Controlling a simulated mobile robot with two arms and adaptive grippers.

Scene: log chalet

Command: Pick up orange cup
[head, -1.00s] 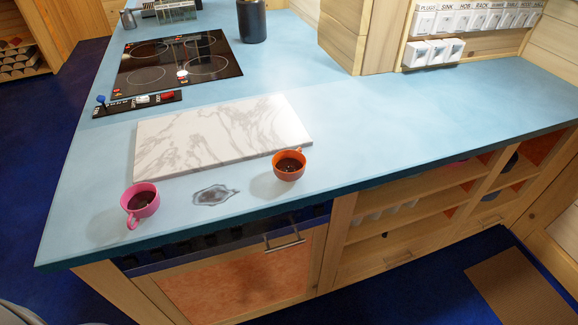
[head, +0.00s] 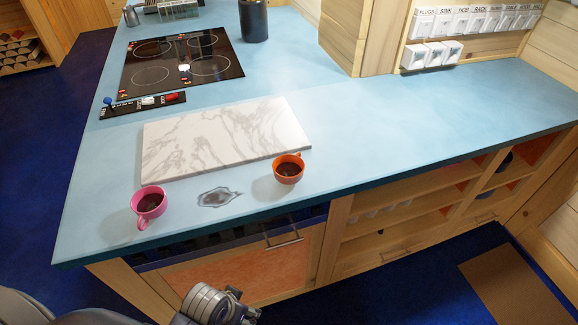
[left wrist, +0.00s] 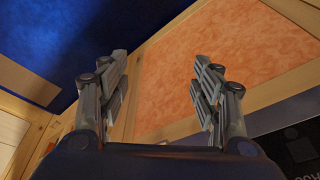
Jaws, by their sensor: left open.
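The orange cup (head: 289,170) stands upright on the blue counter near its front edge, with dark liquid in it. Its handle points up and to the right in the head view. My left gripper (head: 240,300) is at the bottom of the head view, in front of the counter and below and left of the cup. In the left wrist view the left gripper (left wrist: 160,85) has its fingers wide apart with nothing between them. It faces the orange cabinet panel (left wrist: 210,65); the cup is not in that view. My right gripper is not in view.
A pink cup (head: 149,203) with dark liquid stands to the left on the counter (head: 400,125). A dark spill (head: 219,196) lies between the cups. A marble board (head: 225,137) lies behind them. The cabinet handle (head: 284,238) sticks out below the counter edge.

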